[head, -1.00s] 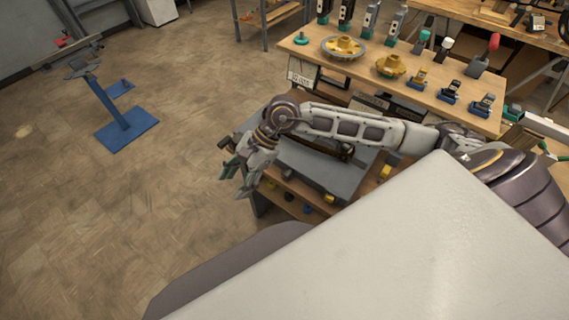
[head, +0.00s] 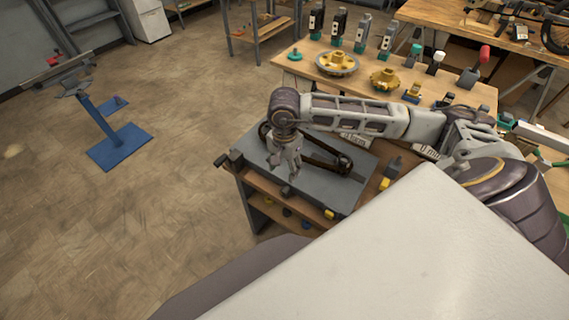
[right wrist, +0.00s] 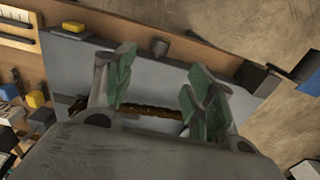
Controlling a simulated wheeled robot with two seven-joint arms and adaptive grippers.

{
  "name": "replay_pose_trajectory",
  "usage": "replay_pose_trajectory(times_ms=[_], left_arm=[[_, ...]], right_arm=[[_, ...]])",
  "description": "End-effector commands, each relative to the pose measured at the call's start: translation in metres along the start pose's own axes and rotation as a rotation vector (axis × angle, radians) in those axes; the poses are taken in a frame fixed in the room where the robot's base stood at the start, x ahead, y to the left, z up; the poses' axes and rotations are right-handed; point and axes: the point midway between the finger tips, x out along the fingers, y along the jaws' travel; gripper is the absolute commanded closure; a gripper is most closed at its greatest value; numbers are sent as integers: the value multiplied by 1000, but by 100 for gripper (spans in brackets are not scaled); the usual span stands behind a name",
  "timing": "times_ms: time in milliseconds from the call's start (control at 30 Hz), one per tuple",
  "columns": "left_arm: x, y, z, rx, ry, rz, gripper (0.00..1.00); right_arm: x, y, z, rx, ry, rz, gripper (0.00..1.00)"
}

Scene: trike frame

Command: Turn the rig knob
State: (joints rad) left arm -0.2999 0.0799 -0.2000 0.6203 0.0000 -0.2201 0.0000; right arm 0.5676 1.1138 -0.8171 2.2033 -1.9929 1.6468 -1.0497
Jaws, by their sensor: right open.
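A low bench (head: 262,186) carries a grey plate (head: 325,188) with a dark oval chain or belt loop (head: 327,163) on it. Small dark knob-like parts sit at its left end (head: 222,160); one dark cylinder (right wrist: 159,47) shows at the plate's edge in the right wrist view. I cannot tell which part is the rig knob. My right gripper (head: 287,172) hangs above the plate, fingers pointing down. In the right wrist view its green-padded fingers (right wrist: 163,78) are spread with nothing between them. My left gripper is out of view.
A wooden table (head: 375,65) behind holds yellow gears and several small tools. A blue stand (head: 119,147) stands on the open floor at left.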

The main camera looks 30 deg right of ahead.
Motion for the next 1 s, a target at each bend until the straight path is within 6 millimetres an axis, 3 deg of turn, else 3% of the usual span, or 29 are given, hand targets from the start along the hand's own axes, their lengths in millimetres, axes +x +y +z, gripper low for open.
replay_pose_trajectory(times_ms=[367,1000], left_arm=[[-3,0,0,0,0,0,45],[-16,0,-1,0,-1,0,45]], right_arm=[[17,0,1,1,-3,2,45],[98,0,1,2,-4,2,45]])
